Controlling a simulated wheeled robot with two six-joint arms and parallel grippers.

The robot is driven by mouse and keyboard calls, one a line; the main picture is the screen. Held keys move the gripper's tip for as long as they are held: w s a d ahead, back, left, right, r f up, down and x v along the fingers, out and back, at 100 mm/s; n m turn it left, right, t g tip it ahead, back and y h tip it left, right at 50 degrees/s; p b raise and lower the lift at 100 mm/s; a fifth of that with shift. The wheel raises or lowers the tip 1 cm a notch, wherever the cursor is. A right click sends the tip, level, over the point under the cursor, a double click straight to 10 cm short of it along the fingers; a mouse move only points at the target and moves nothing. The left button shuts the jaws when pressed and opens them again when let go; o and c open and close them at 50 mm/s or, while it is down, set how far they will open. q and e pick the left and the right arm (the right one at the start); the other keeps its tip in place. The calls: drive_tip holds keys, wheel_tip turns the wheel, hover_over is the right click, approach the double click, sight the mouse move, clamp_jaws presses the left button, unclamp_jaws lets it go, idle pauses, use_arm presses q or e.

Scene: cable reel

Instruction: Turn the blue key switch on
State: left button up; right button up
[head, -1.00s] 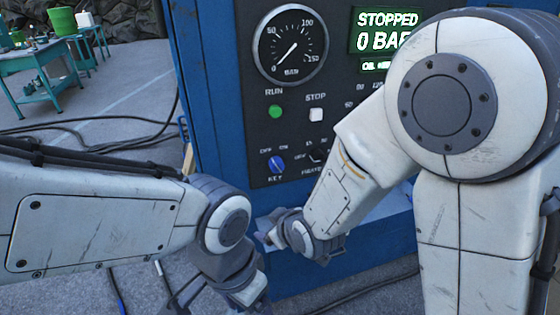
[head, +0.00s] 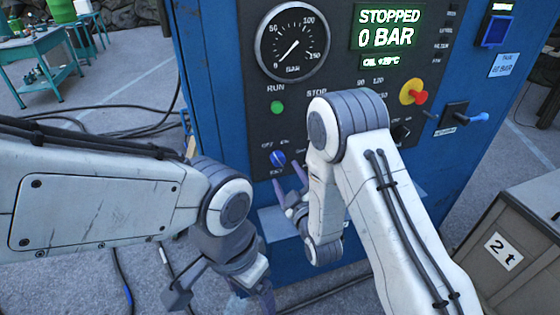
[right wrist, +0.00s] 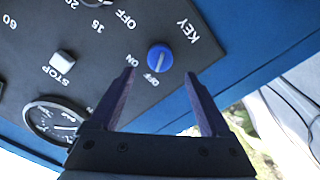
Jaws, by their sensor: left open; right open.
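The blue key switch (head: 278,158) is a round knob low on the dark control panel. In the right wrist view the knob (right wrist: 160,57) has KEY, OFF and ON printed around it, and its pale mark seems to point toward OFF. My right gripper (head: 288,178) is open just below the knob. In the right wrist view its two fingers (right wrist: 160,76) are spread, with the knob just beyond the gap between their tips and nothing held. My left gripper (head: 220,295) is open at the bottom of the head view, below the panel.
The display (head: 388,27) reads STOPPED and 0 BAR. A green RUN button (head: 277,107), a gauge (head: 292,42) and a red stop knob on yellow (head: 414,92) are on the panel. A grey box marked 2t (head: 515,240) stands at right.

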sight(281, 164)
drive_tip(key=p+x, duration=0.1)
drive_tip(key=x, duration=0.5)
drive_tip(key=shift+c, duration=0.3)
clamp_jaws()
drive_tip(key=m+b, duration=0.7)
drive_tip(key=shift+f, duration=0.2)
drive_tip(key=m+b, duration=0.2)
drive_tip(key=m, duration=0.1)
drive_tip(key=shift+b, duration=0.3)
drive_tip(key=shift+d+r+m+b, duration=0.1)
drive_tip(key=shift+r+m+b, duration=0.05)
drive_tip(key=shift+m+b, duration=0.7)
drive_tip(key=shift+m, duration=0.25)
